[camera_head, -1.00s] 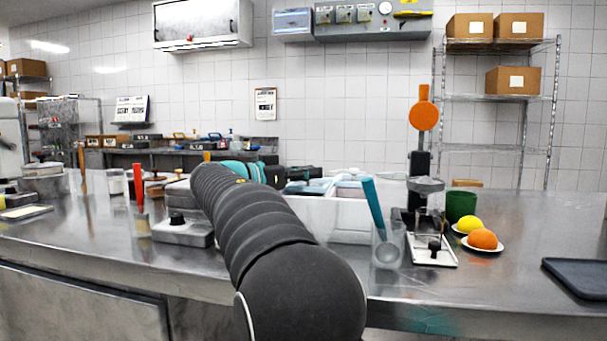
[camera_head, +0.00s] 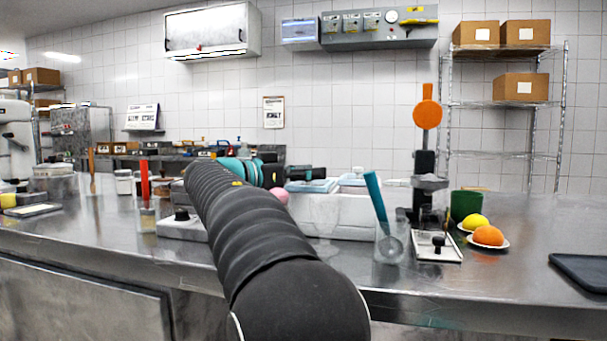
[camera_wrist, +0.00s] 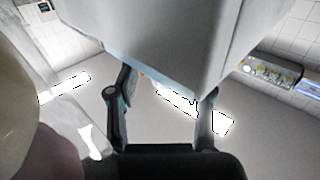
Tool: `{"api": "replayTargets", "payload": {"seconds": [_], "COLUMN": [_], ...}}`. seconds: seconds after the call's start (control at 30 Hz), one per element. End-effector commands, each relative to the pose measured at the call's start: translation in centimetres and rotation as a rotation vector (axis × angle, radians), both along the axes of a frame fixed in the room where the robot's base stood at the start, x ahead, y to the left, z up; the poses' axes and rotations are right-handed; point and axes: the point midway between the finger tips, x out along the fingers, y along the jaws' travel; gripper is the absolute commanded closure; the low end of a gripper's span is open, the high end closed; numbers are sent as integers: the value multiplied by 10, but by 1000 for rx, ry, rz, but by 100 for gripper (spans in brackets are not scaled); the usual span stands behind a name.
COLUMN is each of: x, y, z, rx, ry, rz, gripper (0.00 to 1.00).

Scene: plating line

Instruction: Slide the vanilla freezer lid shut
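The white freezer box (camera_head: 355,218) stands on the steel counter in the head view, partly hidden by my arm. Pale blue lid panels (camera_head: 313,186) show on its top; I cannot tell which is the vanilla lid or how far it is open. My gripper (camera_head: 300,173) is above the box's left part, small in the head view. In the wrist view my gripper (camera_wrist: 162,110) has its fingers spread apart, and a large pale box-like surface (camera_wrist: 180,45) overlaps the fingertips. Contact with it is unclear. A pink ball (camera_head: 281,196) shows beside my arm.
A clear holder (camera_head: 389,243) with a blue-handled scoop (camera_head: 376,198) stands front right of the box. Beyond it are an orange-topped press (camera_head: 427,113), a green cup (camera_head: 465,204), and a lemon (camera_head: 475,222) and orange (camera_head: 488,236) on dishes. A dark tray (camera_head: 583,272) lies at right.

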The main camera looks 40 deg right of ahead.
Motion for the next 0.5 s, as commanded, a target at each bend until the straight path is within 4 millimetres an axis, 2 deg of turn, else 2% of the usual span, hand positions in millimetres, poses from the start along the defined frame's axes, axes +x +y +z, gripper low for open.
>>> {"api": "replayTargets", "payload": {"seconds": [0.17,0.27,0.5], "x": [1,3,9], "y": [3,13,56], "z": [1,1,0], "rx": [-1,-1,-1], "ry": [-1,-1,0], "rz": [2,4,5], "gripper": [50,50,50]}}
